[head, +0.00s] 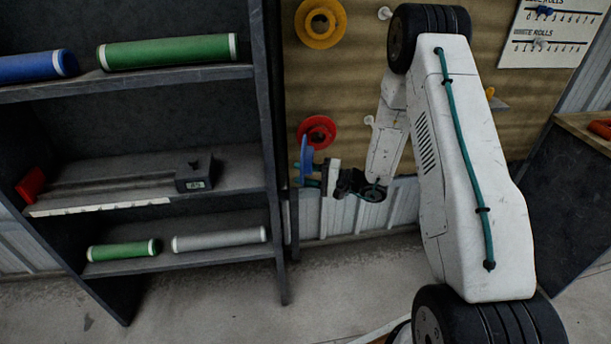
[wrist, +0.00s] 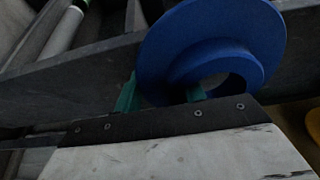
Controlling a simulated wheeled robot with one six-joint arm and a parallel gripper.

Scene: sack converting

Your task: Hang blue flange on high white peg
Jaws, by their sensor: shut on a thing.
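The blue flange (head: 305,157) is held by my gripper (head: 313,182), seen nearly edge-on in the head view, just left of and below the red flange. In the wrist view the blue flange (wrist: 180,42) is a large disc with a raised hub and a central hole. The green fingers of my gripper (wrist: 162,94) are at its lower edge, partly hidden behind the dark gripper body. The high white peg (head: 385,13) stands bare on the brown board, right of the yellow flange. A lower white peg (head: 369,120) shows beside my arm.
The yellow flange (head: 320,40) and red flange (head: 317,122) hang on the board (head: 350,60). A dark shelf rack (head: 262,110) with green, blue and grey rolls stands close left of my gripper. A dark-sided bench (head: 570,185) is at the right.

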